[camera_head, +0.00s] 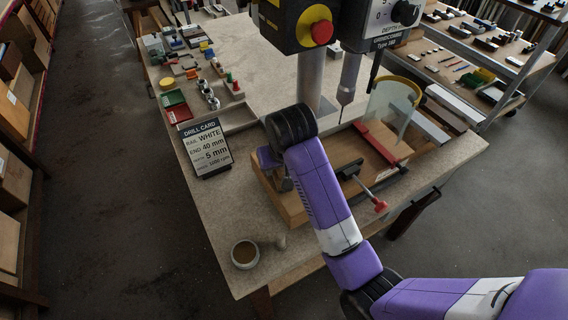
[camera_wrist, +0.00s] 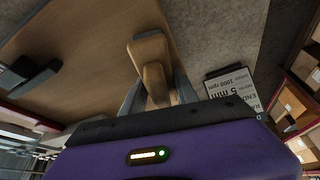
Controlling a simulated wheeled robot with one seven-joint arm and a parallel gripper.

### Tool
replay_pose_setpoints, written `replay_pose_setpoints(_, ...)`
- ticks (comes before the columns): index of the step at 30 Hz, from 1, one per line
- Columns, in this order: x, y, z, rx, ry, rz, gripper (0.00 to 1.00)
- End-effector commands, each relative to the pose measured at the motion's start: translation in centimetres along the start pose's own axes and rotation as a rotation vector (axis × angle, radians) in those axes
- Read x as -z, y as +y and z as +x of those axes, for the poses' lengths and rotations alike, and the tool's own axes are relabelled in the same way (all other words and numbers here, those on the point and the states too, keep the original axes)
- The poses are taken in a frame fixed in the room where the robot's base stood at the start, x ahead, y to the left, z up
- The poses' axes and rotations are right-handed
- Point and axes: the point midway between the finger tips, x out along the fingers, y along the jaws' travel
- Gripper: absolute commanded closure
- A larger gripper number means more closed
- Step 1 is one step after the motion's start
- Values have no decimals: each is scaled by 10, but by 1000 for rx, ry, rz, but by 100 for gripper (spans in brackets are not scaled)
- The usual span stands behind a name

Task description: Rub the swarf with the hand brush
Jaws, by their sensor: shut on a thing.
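My gripper (camera_wrist: 158,92) is shut on the hand brush (camera_wrist: 151,58), whose tan wooden handle stands between the two fingers in the wrist view. The brush's bristles are hidden. Below it lies the broad wooden board (camera_wrist: 85,50), and I cannot tell whether the brush touches it. In the head view my gripper (camera_head: 281,179) is mostly hidden behind my own arm, over the left end of the wooden board (camera_head: 293,208) under the drill. I cannot make out any swarf in either view.
The drill press (camera_head: 312,72) with its bit stands just behind my arm. A clear curved guard (camera_head: 394,103), a red bar (camera_head: 376,143) and a red-knobbed clamp (camera_head: 379,205) are on the right. A drill card (camera_head: 204,148) stands left; a round cup (camera_head: 245,254) sits near the front edge.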

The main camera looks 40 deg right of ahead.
Motion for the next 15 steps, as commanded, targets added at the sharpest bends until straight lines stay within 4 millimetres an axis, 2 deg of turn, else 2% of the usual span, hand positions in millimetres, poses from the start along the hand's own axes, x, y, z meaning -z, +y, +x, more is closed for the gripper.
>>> replay_pose_setpoints(9, -10, 3, -7, -1, 2, 1, 100)
replay_pose_setpoints(15, -8, 11, -6, -1, 3, 4, 100)
